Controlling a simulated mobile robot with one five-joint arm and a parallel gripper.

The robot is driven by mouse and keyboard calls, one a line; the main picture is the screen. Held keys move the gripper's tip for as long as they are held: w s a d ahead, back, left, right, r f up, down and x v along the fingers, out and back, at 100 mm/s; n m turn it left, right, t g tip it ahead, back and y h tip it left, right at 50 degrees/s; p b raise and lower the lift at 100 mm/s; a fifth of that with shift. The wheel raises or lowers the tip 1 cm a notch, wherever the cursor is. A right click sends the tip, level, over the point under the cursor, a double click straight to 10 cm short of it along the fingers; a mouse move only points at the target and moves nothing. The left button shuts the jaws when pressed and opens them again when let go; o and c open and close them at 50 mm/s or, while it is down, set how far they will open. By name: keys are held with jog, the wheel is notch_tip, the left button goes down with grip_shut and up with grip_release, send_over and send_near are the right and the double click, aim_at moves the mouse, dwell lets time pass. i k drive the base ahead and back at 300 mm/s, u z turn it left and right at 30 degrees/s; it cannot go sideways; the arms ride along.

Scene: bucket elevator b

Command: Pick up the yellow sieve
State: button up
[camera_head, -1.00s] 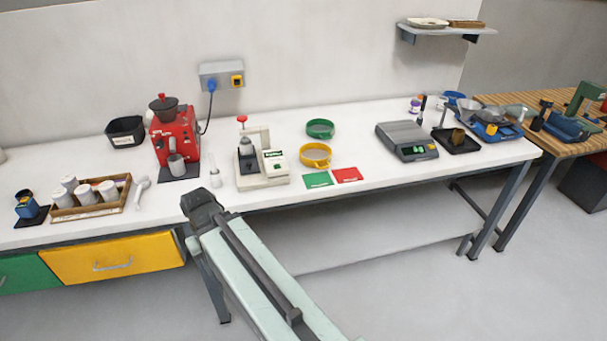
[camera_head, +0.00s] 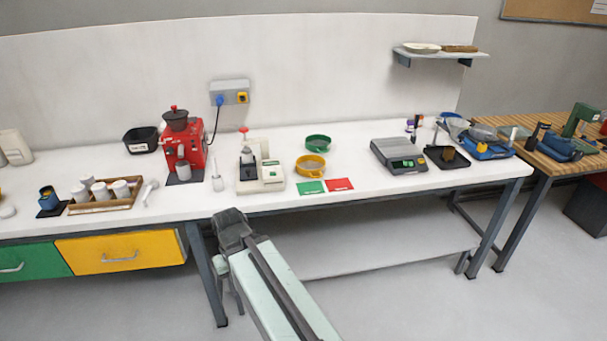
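The yellow sieve (camera_head: 309,170) is a round, shallow ring lying on the white bench, right of the white press-like device and just in front of a green sieve (camera_head: 318,142). My arm reaches up from the bottom of the view. Its dark end, with my gripper (camera_head: 231,218), is in front of the bench's front edge, left of the yellow sieve and apart from it. The fingers cannot be made out, so whether they are open or shut does not show.
The white device (camera_head: 260,174) stands left of the sieve. A green card (camera_head: 311,188) and a red card (camera_head: 340,184) lie in front of it. A grey scale (camera_head: 399,156) stands to the right. A red grinder (camera_head: 182,146) stands further left. The bench (camera_head: 450,182) has bare surface at its front right.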

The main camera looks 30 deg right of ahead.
aim_at(310, 166)
jog(key=z, duration=0.05)
jog(key=i, duration=0.85)
jog(key=u, duration=0.2)
jog(key=k, duration=0.85)
jog(key=z, duration=0.15)
jog(key=i, duration=0.85)
jog(key=z, duration=0.05)
